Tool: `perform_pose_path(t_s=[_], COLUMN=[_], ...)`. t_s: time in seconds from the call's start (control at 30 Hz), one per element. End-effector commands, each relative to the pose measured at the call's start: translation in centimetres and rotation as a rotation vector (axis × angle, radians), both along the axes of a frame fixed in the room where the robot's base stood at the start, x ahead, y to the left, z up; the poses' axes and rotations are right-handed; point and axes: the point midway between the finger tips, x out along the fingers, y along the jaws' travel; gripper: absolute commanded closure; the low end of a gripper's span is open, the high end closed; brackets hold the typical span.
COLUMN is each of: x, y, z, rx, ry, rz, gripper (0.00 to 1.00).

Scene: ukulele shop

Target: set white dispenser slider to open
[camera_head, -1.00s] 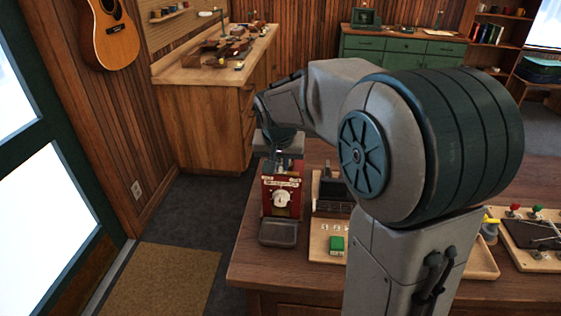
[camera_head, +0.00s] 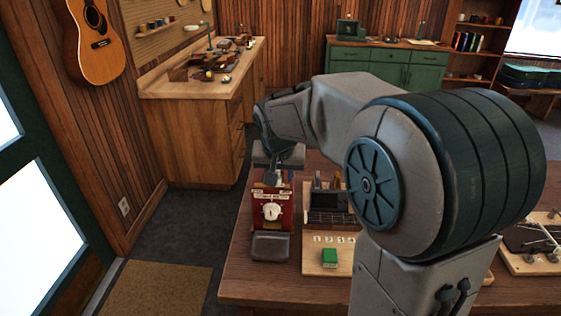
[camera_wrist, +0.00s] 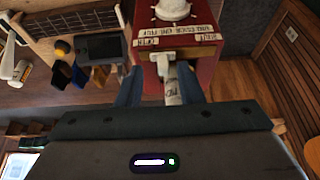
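The dispenser (camera_head: 286,190) is a red box with a white round dial (camera_head: 272,211) and a dark tray (camera_head: 270,246) at its front. In the wrist view the red dispenser body (camera_wrist: 203,62) is close, with two small pale labels below a longer label strip. The white slider (camera_wrist: 162,63) sticks out near the left label. My gripper (camera_wrist: 160,88) is at the dispenser, its blue fingers apart on either side of the white slider part. I cannot tell whether a finger touches it. In the head view my gripper (camera_head: 272,176) is above the dispenser, its fingertips unclear.
The dispenser stands on a wooden table (camera_head: 240,270). Beside it is a wooden board with a green block (camera_head: 330,258) and a dark rack (camera_head: 328,200). A workbench (camera_head: 190,95) stands behind.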

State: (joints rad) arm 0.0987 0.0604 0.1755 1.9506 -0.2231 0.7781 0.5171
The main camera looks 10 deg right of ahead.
Motion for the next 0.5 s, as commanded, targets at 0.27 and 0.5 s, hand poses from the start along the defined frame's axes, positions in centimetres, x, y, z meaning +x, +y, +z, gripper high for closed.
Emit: perform_pose_path(t_s=[0.27, 0.5], x=[-2.0, -3.9], y=[0.6, 1.1], z=[5.2, 9.8], rx=[0.000, 0.000], ry=[-0.007, -0.005], rz=[-0.001, -0.003], gripper=[0.66, 0.66])
